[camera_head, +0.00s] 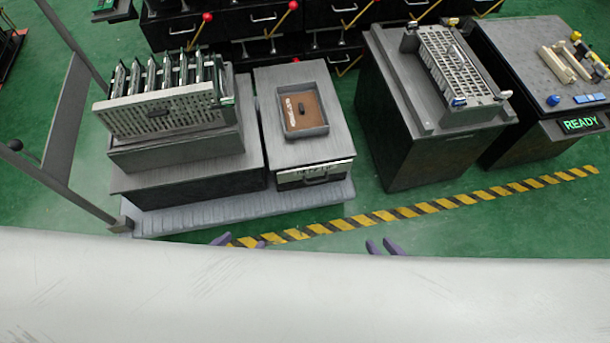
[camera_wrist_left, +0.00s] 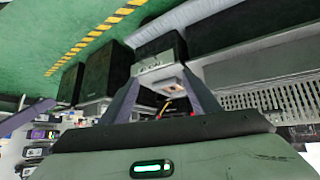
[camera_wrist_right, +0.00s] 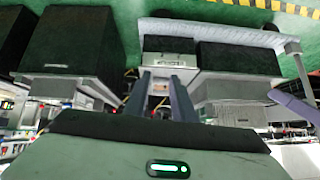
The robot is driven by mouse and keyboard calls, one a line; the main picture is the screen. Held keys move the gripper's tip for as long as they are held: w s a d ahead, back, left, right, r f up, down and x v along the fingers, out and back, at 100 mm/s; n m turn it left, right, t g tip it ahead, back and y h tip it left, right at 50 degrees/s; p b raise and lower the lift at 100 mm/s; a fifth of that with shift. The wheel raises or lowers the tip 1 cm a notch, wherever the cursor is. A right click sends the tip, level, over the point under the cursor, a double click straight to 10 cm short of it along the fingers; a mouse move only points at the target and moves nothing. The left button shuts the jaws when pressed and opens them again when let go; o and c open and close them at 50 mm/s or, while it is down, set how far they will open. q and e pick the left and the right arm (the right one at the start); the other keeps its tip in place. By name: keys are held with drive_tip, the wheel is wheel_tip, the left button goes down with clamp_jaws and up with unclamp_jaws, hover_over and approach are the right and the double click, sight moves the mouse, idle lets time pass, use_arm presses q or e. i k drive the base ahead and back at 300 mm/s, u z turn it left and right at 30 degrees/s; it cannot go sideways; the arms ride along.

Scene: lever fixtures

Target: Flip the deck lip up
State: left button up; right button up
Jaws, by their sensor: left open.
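A flat grey ribbed strip (camera_head: 240,208) runs low along the front of the two left stations and looks like the deck lip; I cannot tell this for sure. It lies level and also shows in the right wrist view (camera_wrist_right: 215,36). My left gripper (camera_head: 240,241) is open and empty, in front of the strip; its spread fingers show in the left wrist view (camera_wrist_left: 160,78). My right gripper (camera_head: 383,246) is to the right of the strip, its fingers apart with nothing between them in the right wrist view (camera_wrist_right: 160,76). Neither touches the strip.
A rack of upright boards (camera_head: 165,108) and a cabinet with a brown tray (camera_head: 304,104) stand behind the strip. A grey frame with a black knob (camera_head: 15,145) rises at left. More stations stand at right, one reading READY (camera_head: 580,124). Green floor (camera_head: 450,225) is clear between.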

sight(327, 169)
drive_tip(key=z, duration=1.5)
drive_tip(key=k, duration=0.9)
drive_tip(key=u, duration=1.35)
drive_tip(key=i, duration=0.95)
